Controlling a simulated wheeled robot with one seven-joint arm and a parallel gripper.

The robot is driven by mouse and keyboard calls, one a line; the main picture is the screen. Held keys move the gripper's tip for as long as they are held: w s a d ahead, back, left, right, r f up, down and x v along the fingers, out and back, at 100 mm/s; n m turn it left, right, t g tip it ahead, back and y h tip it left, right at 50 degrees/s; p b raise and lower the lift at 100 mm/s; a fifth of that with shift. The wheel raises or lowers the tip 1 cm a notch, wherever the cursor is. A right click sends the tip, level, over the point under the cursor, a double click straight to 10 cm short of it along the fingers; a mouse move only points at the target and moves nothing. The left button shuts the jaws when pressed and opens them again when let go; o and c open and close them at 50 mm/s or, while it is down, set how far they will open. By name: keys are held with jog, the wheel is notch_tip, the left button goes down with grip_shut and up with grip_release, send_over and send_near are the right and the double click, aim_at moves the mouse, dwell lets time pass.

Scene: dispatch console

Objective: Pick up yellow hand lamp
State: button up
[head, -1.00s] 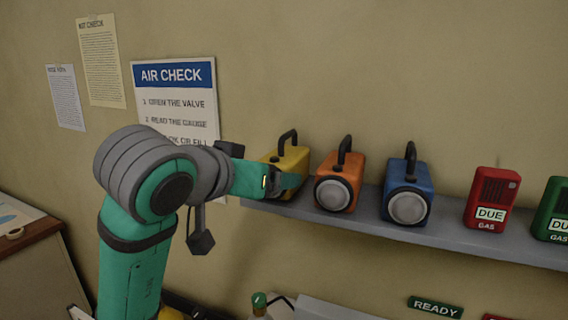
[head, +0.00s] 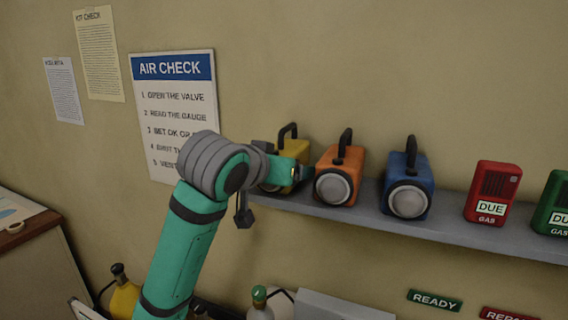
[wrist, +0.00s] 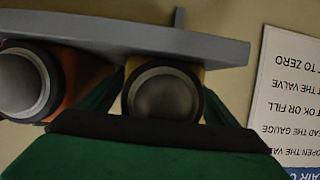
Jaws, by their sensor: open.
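The yellow hand lamp (head: 296,160) stands at the left end of the grey wall shelf, its black handle up. My gripper (head: 298,174) is in front of it and hides much of its front in the head view. In the wrist view, which is upside down, the round lens of the yellow hand lamp (wrist: 162,98) shows in the middle. The green fingers of my gripper (wrist: 164,86) are apart, one on either side of the lens. I cannot tell whether either finger touches the lamp.
An orange lamp (head: 340,172) stands close to the right, also near one finger in the wrist view (wrist: 38,80). A blue lamp (head: 408,183) and red gas box (head: 492,193) follow along the shelf (head: 455,232). An AIR CHECK sign (head: 173,98) hangs behind my arm.

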jog(key=shift+w+f, duration=0.1)
jog(key=shift+w, duration=0.05)
jog(key=c, duration=1.4)
jog(key=shift+c, duration=1)
jog(key=shift+r, duration=0.2)
